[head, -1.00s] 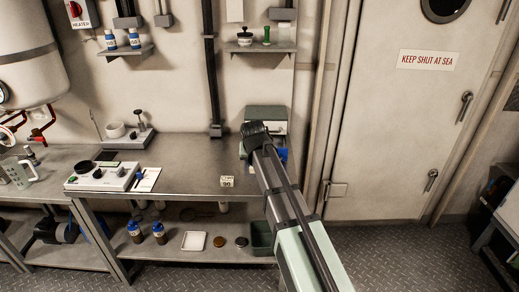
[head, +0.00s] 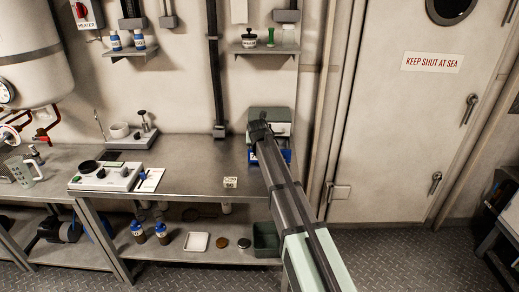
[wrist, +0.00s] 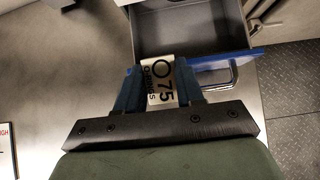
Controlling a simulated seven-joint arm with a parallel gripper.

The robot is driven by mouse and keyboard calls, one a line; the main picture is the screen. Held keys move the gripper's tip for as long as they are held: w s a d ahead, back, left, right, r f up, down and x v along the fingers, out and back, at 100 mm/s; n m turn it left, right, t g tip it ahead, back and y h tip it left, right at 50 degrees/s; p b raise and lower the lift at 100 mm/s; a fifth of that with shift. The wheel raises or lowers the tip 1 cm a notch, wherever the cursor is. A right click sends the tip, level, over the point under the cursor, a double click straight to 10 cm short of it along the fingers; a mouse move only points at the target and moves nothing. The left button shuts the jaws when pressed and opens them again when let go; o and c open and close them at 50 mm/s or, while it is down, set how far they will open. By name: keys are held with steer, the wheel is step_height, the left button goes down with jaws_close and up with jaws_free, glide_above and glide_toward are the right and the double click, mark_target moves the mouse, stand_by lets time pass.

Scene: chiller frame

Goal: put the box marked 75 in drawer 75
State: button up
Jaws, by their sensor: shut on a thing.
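The box marked 75 (wrist: 162,82) is white with black print and sits between the two blue fingers of my gripper (wrist: 160,72) in the wrist view. My gripper is shut on it, with the 75 label facing the camera. Just beyond it is an open drawer (wrist: 190,25) with a grey inside and a blue front (wrist: 222,59) with a metal handle. The box appears at the near edge of the drawer; its height above it is unclear. In the head view the blue drawer front (head: 283,156) shows beside my arm, which hides the gripper and box. The drawer's number is not readable.
A grey cabinet (head: 270,115) stands at the bench's right end. A small labelled white box (head: 230,182) stands on the bench (head: 195,178) left of my arm. A white instrument (head: 105,177) is farther left. The bench between them is mostly clear.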

steer(key=w, duration=0.1)
steer(key=w+f, duration=0.1)
steer(key=w, duration=0.3)
steer(key=shift+w+f, duration=0.25)
steer(key=shift+f, duration=0.15)
steer(key=shift+w+f, duration=0.3)
steer(key=shift+f, duration=0.35)
steer(key=shift+w+f, duration=0.25)
steer(key=shift+f, duration=0.4)
steer(key=shift+w+f, duration=0.3)
steer(key=shift+f, duration=0.35)
steer(key=shift+w+r+g, duration=0.1)
steer(key=shift+r+g, duration=0.1)
steer(key=shift+g, duration=1.9)
steer(key=shift+f, duration=0.85)
steer(key=o, duration=0.7)
steer(key=shift+f, duration=0.1)
steer(key=shift+o, duration=0.2)
steer(key=v, duration=1.2)
steer(key=shift+s, duration=0.2)
